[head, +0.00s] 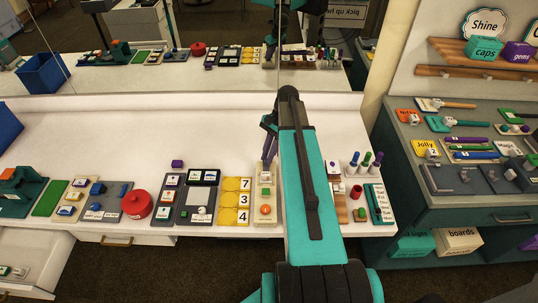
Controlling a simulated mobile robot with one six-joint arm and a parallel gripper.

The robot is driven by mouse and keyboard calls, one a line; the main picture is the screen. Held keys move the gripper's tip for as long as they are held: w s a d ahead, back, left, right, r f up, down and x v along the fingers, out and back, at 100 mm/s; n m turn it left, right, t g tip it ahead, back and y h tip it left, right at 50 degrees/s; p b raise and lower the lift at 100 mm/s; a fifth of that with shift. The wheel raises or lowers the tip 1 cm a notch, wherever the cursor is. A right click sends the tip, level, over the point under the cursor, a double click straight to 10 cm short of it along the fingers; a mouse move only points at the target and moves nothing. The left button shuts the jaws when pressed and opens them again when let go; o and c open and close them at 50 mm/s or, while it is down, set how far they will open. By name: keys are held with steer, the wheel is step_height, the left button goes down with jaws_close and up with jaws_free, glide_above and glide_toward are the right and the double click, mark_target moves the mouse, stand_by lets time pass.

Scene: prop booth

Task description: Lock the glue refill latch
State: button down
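No part can be clearly identified as the glue refill latch at this size. My gripper (268,158) points down at the back end of a narrow beige panel (265,217) on the white counter. The panel carries a pale block near the gripper, a small green part and an orange knob (265,209). The fingertips are small and dark, and I cannot tell whether they touch the panel or whether they are apart. My teal arm hides the counter just right of the panel.
Left of the panel are a yellow number board (235,200), dark panels (197,203), a red round container (137,204) and a grey board (103,203). Right of my arm are markers (365,161) and a teal case (379,204). A mirror backs the counter; its middle is clear.

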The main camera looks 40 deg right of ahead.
steer(key=shift+s, duration=0.15)
steer(key=shift+s+a, duration=0.55)
steer(key=shift+s, duration=0.15)
steer(key=c, duration=1.7)
jaws_free()
steer(key=shift+s+a, duration=0.1)
steer(key=shift+c, duration=0.2)
steer(key=shift+r, duration=0.2)
steer(key=shift+w+d+r+b, duration=0.25)
steer(key=shift+d+r+b, duration=0.25)
steer(key=shift+r, duration=0.25)
steer(key=b+v, duration=0.3)
steer(key=v, duration=0.8)
steer(key=shift+r, duration=0.35)
